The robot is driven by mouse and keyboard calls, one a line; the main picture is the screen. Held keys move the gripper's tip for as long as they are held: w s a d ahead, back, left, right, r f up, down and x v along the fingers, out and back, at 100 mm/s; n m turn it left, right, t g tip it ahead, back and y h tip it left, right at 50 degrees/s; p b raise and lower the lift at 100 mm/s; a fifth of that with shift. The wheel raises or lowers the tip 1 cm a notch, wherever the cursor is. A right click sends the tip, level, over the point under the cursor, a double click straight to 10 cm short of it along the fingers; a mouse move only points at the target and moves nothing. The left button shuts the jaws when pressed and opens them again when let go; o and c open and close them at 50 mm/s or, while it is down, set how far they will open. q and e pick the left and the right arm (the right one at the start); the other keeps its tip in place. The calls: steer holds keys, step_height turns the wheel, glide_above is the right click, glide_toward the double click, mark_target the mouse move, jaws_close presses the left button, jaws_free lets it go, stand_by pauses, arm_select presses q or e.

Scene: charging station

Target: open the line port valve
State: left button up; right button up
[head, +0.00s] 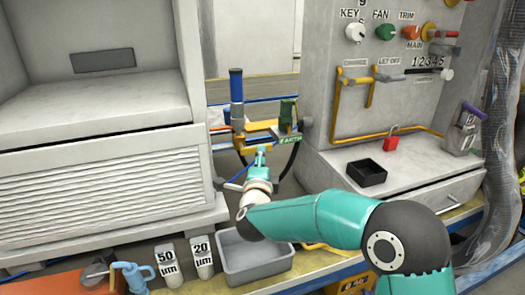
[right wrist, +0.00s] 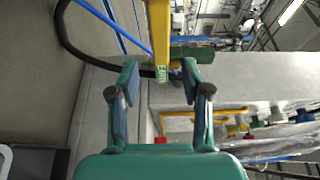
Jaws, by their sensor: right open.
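My right gripper (head: 260,158) is open, with its arm reaching in from the right in the head view. It is just in front of a pipe assembly with a yellow bar (head: 258,146), a blue upright handle (head: 237,88) and a green part (head: 288,112). In the right wrist view my open right gripper (right wrist: 158,78) has a yellow bar (right wrist: 160,35) with a green lettered tag between and beyond its fingers. Contact cannot be told. No label reading line port shows, so I cannot tell which part is the valve. My left gripper is not in view.
A grey panel (head: 345,105) at right carries knobs, labels and yellow pipes. A red padlock (head: 391,143) and a black tray (head: 366,172) are on its ledge. A large grey cabinet (head: 100,180) is at left.

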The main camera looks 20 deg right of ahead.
steer(key=x, duration=0.6)
steer(key=shift+w+d, duration=0.15)
steer(key=shift+w, duration=0.25)
steer(key=shift+c, duration=0.3)
jaws_close()
steer(key=shift+f, duration=0.1)
